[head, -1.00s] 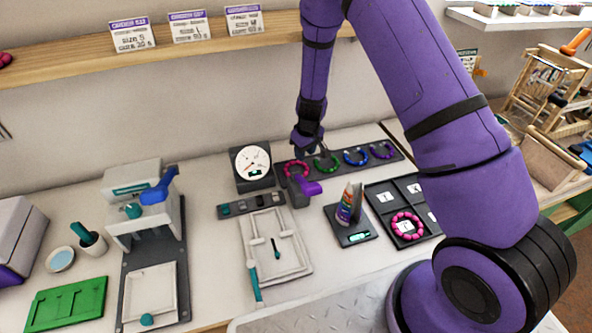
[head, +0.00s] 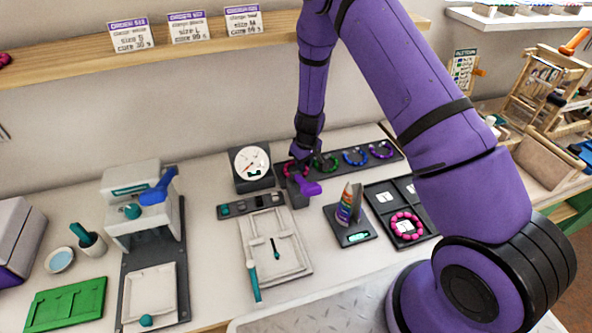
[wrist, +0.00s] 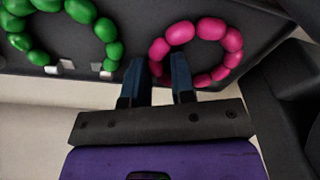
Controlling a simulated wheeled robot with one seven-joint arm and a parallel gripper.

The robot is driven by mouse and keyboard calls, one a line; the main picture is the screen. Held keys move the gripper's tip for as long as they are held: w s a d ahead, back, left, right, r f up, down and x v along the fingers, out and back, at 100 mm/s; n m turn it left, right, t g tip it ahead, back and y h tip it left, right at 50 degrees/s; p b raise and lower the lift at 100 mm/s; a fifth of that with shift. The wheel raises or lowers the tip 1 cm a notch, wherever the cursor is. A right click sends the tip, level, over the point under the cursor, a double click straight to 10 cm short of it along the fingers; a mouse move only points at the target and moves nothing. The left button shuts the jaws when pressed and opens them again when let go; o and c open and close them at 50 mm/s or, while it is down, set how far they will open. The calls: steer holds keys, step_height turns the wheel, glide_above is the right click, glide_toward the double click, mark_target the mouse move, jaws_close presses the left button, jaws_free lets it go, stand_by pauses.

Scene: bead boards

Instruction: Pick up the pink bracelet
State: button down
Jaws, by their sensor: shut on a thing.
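A pink bracelet of round beads (wrist: 232,40) lies on the dark display strip (wrist: 275,22) in the wrist view, and its left edge shows beside my gripper in the head view (head: 287,170). My gripper (wrist: 158,68) is shut on the near left part of this bracelet, with beads between its two fingers. The bracelet still appears to rest against the strip. In the head view my gripper and wrist partly hide it. Another pink bracelet (head: 394,226) lies in a compartment of the dark tray (head: 375,207) at right.
A green bracelet (wrist: 25,42) sits left of the gripper in the wrist view; blue (head: 355,157) and purple (head: 381,150) ones lie farther along the strip. A dial gauge (head: 251,162) and a purple-handled tool (head: 308,188) stand close to the gripper.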

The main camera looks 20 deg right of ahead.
steer(key=shift+r, duration=0.1)
steer(key=shift+r, duration=0.55)
steer(key=shift+d+r, duration=0.25)
steer(key=shift+r, duration=0.35)
steer(key=shift+d+r, duration=0.2)
steer(key=shift+r, duration=0.35)
steer(key=d, duration=1.7)
steer(key=shift+w, duration=0.35)
steer(key=shift+d, duration=0.1)
